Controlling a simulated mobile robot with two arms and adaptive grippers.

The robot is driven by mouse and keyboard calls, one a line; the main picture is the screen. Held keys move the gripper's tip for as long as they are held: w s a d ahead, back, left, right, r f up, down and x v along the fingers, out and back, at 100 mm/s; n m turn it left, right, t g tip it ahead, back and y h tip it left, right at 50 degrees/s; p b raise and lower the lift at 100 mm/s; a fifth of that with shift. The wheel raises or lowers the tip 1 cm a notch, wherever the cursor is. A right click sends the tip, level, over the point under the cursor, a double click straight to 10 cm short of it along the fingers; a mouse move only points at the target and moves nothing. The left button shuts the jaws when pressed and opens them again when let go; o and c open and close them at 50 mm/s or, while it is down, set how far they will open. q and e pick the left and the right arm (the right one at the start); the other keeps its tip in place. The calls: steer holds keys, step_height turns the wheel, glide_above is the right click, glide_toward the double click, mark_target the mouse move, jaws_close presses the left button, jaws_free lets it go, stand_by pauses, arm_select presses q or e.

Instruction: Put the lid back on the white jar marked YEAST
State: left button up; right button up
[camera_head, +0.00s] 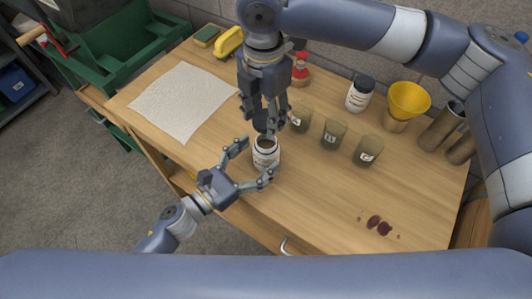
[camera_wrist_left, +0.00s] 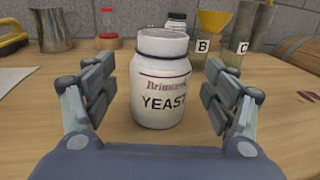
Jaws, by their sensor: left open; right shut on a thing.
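The white jar marked YEAST (camera_wrist_left: 162,85) stands upright on the table (camera_head: 310,205) with its mouth uncovered. In the head view the jar (camera_head: 265,158) shows a dark opening. My left gripper (camera_head: 256,160) is open, its fingers on either side of the jar; in the left wrist view there are gaps between the fingers and the jar. My right gripper (camera_head: 264,114) points down above the jar and is shut on a dark round thing, apparently the lid (camera_head: 261,121), mostly hidden by the fingers. The lid is out of the left wrist view.
Several labelled beakers (camera_head: 333,135) stand right of the jar. Behind are a black-lidded white jar (camera_head: 360,94), a yellow funnel (camera_head: 408,98) and a red-topped bottle (camera_head: 300,70). A pale cloth (camera_head: 183,100) lies left. Dark red stains (camera_head: 379,226) mark the clear front right.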

arm_select(q)
steer(key=shift+x, duration=1.75)
steer(key=c, duration=1.6)
arm_select(e)
steer(key=shift+f, duration=0.1)
glide_above(265, 136)
steer(key=s, duration=0.2)
steer(key=shift+s+f, duration=0.2)
steer(key=shift+f, duration=2.2)
steer(key=shift+f, duration=0.1)
steer(key=shift+f, duration=0.8)
steer(key=shift+f, duration=0.55)
